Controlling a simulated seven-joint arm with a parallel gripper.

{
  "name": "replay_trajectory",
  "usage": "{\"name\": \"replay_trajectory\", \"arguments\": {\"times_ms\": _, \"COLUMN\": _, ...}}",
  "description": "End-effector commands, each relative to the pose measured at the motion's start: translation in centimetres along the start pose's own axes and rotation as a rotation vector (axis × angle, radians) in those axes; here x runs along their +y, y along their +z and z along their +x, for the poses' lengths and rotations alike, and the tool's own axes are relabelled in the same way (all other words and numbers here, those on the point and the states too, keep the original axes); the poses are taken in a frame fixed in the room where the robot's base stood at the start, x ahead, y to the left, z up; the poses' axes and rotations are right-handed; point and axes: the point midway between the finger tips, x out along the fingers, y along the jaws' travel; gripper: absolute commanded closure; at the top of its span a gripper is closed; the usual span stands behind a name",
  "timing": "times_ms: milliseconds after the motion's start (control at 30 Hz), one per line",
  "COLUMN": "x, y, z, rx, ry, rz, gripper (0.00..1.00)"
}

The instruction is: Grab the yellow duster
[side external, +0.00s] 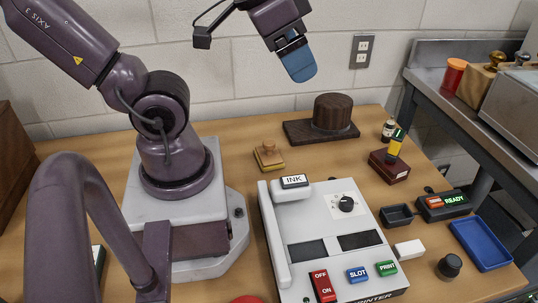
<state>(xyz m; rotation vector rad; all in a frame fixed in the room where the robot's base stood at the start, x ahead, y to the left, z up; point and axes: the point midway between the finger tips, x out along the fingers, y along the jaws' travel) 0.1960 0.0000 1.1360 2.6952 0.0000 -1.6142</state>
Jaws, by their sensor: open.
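A low yellow block with a wooden knob on top (269,156) lies on the wooden table behind the grey printer; it looks like the yellow duster. My gripper (298,62) is high above the table, up and slightly right of this block and well apart from it. Its blue finger is seen nearly side-on, so the gap between the fingers does not show clearly. The gripper is open, and nothing is seen held in it.
The grey printer (305,220) fills the front middle. A dark round block on a dark board (332,115) stands at the back. A small bottle (389,130), black tray (397,215), white block (409,249), and blue tray (482,243) are right.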

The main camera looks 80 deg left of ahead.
Motion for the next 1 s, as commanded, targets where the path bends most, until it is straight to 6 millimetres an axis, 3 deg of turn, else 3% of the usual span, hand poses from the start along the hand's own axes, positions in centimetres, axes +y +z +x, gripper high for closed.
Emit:
{"name": "replay_trajectory", "arguments": {"times_ms": 133, "x": 0.0, "y": 0.0, "z": 0.0, "rx": 0.0, "ry": 0.0, "rz": 0.0, "gripper": 0.24}}
{"name": "replay_trajectory", "arguments": {"times_ms": 233, "x": 0.0, "y": 0.0, "z": 0.0, "rx": 0.0, "ry": 0.0, "rz": 0.0, "gripper": 0.02}}
{"name": "replay_trajectory", "arguments": {"times_ms": 567, "x": -0.5, "y": 0.0, "z": 0.1, "rx": -0.004, "ry": -0.012, "rz": -0.023, "gripper": 0.02}}
{"name": "replay_trajectory", "arguments": {"times_ms": 667, "x": -2.1, "y": 0.4, "z": 1.2, "rx": -0.065, "ry": -0.052, "rz": -0.094, "gripper": 0.02}}
{"name": "replay_trajectory", "arguments": {"times_ms": 833, "x": -7.2, "y": 2.0, "z": 5.3, "rx": -0.281, "ry": -0.154, "rz": -0.239, "gripper": 0.02}}
{"name": "replay_trajectory", "arguments": {"times_ms": 1000, "x": -12.6, "y": 4.8, "z": 9.6, "rx": -0.477, "ry": -0.128, "rz": -0.103, "gripper": 0.02}}
